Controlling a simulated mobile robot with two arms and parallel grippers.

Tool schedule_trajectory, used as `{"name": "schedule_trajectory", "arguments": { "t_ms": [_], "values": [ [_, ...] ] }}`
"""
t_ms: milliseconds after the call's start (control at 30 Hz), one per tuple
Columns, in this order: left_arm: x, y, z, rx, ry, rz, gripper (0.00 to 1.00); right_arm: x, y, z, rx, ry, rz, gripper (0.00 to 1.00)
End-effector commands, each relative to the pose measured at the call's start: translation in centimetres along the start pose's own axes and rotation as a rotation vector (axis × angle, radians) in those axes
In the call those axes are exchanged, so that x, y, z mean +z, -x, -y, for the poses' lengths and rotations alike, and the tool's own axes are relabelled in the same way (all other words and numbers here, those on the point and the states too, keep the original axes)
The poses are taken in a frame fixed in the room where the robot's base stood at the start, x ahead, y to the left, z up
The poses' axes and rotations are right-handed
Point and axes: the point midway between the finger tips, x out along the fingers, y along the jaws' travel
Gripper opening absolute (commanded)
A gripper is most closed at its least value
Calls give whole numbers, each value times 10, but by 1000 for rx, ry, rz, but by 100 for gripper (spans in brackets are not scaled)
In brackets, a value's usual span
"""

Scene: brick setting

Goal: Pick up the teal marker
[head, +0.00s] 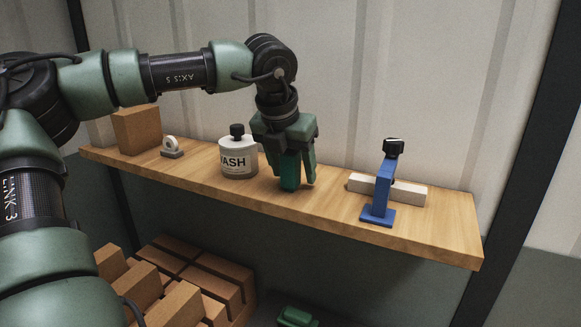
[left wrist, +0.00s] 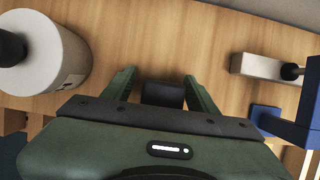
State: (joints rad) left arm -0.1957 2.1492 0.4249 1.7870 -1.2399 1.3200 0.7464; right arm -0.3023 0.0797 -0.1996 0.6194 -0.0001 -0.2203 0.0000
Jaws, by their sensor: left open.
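My left gripper (head: 294,183) points down over the wooden shelf, between the white bottle and the blue stand. It is open, with its two green fingers (left wrist: 160,88) apart in the left wrist view. An upright teal shape (head: 289,171) shows at the fingers in the head view; it looks like the teal marker, but it blends with the green fingers. In the left wrist view a dark block (left wrist: 162,94), perhaps the marker's cap, sits between the fingers. I cannot tell whether either finger touches it. My right gripper is not in view.
The shelf (head: 449,222) carries a white bottle (head: 238,160) with a black top, close left of the gripper. A blue stand (head: 380,190) and pale bar (head: 410,193) stand to the right. A tape dispenser (head: 172,148) and brown box (head: 137,131) are farther left. Bricks (head: 180,300) lie below.

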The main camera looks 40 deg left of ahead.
Motion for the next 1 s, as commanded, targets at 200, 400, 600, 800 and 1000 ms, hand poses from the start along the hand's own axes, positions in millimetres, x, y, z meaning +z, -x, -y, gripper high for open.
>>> {"name": "schedule_trajectory", "arguments": {
  "t_ms": [200,400,600,800,1000],
  "values": [
    [0,0,0,0,0,1,44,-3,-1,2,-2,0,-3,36],
    [0,0,0,0,0,1,0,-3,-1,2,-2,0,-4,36],
    [0,1,0,0,0,2,0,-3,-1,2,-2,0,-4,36],
    [4,8,-1,3,2,4,0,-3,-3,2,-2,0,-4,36],
    [16,36,0,3,3,8,0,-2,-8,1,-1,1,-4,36]
  ]
}}
